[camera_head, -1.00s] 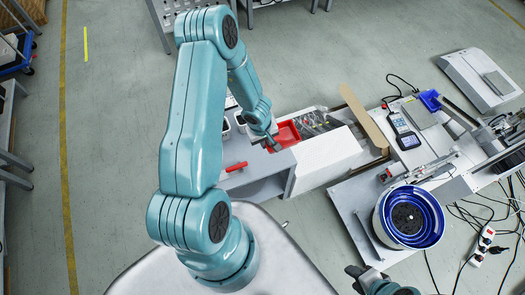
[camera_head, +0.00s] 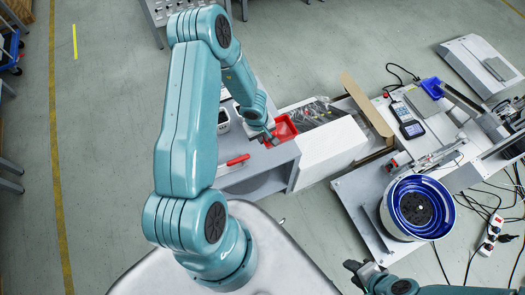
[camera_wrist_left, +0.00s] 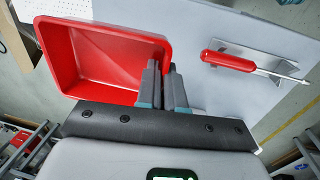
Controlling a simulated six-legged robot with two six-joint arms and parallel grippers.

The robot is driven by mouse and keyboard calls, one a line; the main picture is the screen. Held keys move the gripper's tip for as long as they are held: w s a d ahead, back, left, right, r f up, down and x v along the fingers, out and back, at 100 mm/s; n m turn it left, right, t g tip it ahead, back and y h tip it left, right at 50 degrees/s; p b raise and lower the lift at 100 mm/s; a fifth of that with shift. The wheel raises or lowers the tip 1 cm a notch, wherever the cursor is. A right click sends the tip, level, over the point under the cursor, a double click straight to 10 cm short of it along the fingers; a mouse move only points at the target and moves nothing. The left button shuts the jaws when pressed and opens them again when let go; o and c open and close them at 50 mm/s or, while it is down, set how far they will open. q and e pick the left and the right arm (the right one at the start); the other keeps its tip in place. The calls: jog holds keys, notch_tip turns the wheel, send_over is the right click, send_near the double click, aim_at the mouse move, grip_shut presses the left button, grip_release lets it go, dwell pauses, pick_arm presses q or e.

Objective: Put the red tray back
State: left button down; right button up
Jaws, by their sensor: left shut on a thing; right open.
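The red tray (camera_head: 285,129) is an empty open box at the back right end of the grey bench in the head view. It also shows in the left wrist view (camera_wrist_left: 100,62). My left gripper (camera_head: 271,138) is shut on the tray's near rim, and its two fingers (camera_wrist_left: 164,85) show at the tray's right edge in the wrist view. I cannot tell whether the tray rests on the bench or is just above it. My right gripper (camera_head: 358,271) is open and empty at the lower middle of the head view, apart from everything.
A red-handled screwdriver (camera_wrist_left: 228,61) lies in a metal holder on the grey bench (camera_head: 272,160). A white box (camera_head: 327,150) and clear bags (camera_head: 318,112) adjoin the tray. A blue-rimmed bowl feeder (camera_head: 416,206) and handheld device (camera_head: 407,120) stand on the right table.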

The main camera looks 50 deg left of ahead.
aim_at(263, 153)
pick_arm(q)
notch_tip(263, 153, down, 9)
jog(key=b, duration=0.5)
jog(key=shift+f+b, duration=0.1)
jog(key=shift+b, duration=0.2)
jog(key=shift+s, duration=0.1)
pick_arm(e)
notch_tip(263, 153, down, 7)
pick_arm(q)
jog(key=c, duration=1.6)
grip_release()
jog(key=shift+a, duration=0.1)
jog(key=o, duration=0.3)
jog(key=shift+o, duration=0.2)
